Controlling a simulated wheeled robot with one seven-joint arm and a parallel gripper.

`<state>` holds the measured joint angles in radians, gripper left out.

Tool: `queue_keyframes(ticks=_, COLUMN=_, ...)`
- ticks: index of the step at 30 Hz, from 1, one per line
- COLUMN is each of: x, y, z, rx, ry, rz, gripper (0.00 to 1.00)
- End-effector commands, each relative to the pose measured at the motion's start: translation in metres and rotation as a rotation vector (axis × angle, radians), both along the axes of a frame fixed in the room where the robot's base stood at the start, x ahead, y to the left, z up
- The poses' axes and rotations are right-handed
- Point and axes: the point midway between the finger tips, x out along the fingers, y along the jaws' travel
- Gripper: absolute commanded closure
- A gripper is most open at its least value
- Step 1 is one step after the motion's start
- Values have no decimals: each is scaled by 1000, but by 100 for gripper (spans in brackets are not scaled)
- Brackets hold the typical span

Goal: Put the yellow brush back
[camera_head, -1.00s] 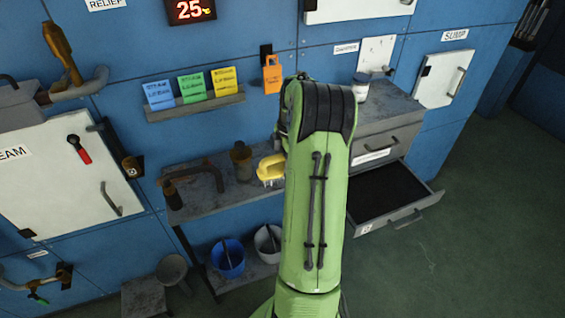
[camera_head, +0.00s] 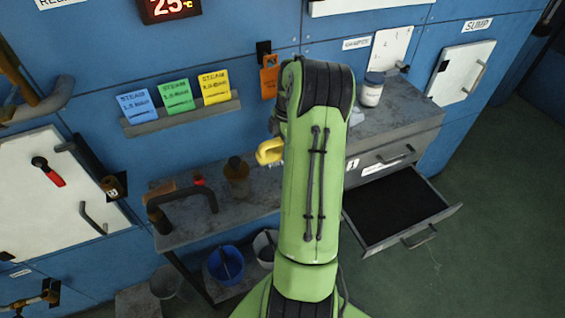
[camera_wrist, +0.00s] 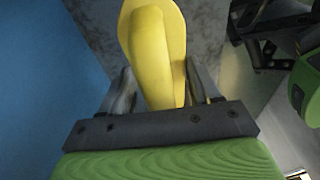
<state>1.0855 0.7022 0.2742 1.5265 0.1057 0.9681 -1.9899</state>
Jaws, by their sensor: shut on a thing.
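The yellow brush (camera_head: 269,151) shows just left of my green arm in the head view, above the grey shelf. In the wrist view the yellow brush (camera_wrist: 155,50) stands between the fingers of my gripper (camera_wrist: 160,92), which is shut on it. In the head view my arm hides most of my gripper and part of the brush. I cannot tell whether the brush touches anything beneath it.
The grey shelf (camera_head: 195,228) holds a dark curved handle tool (camera_head: 190,197) and a brown bottle (camera_head: 237,180). A blue bucket (camera_head: 226,264) stands below. At right, an open empty drawer (camera_head: 395,212) juts out below a worktop (camera_head: 400,118) with a white jar (camera_head: 371,92).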

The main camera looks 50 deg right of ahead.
Motion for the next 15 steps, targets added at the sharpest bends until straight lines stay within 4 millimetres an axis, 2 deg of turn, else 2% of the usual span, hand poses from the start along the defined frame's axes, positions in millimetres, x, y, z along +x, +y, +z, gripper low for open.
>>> queue_keyframes(ticks=1, x=0, y=1, z=-15, rx=5, ry=2, rz=-1, gripper=62)
queue_keyframes(ticks=3, x=-1, y=0, z=-28, rx=3, ry=1, rz=-2, gripper=62)
queue_keyframes(ticks=12, x=0, y=0, z=-72, rx=2, ry=0, rz=-1, gripper=62)
queue_keyframes(ticks=15, x=0, y=0, z=-73, rx=-1, ry=0, rz=0, gripper=62)
